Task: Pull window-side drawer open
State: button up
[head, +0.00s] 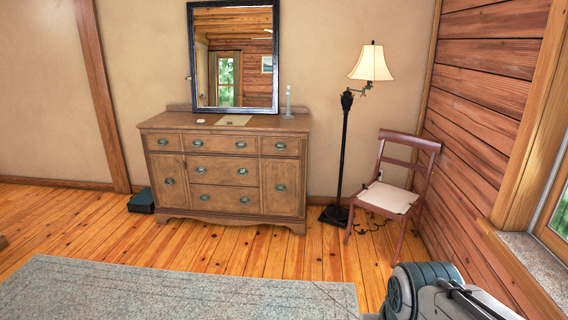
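A brown wooden dresser (222,219) stands against the far wall in the head view. Its top row has a left drawer (175,142), a wide middle drawer (222,149) and a right drawer (269,146), the one nearest the window (558,214). All three look shut, flush with the front, each with metal pulls. More wide drawers fill the centre, between a left door (171,196) and a right door (281,200), which also look shut. Part of my arm shows at the bottom right, well short of the dresser. My gripper is out of view.
A black floor lamp (345,144) and a wooden chair (413,175) with a pale cushion stand right of the dresser. A dark box (141,202) sits at its left. A grey rug (170,290) covers the near floor; bare planks (245,252) lie clear before the dresser.

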aim_at(282, 146)
jog(key=u, duration=0.6)
jog(key=i, duration=3.4)
jog(key=z, duration=0.6)
jog(key=i, duration=0.55)
jog(key=z, duration=0.1)
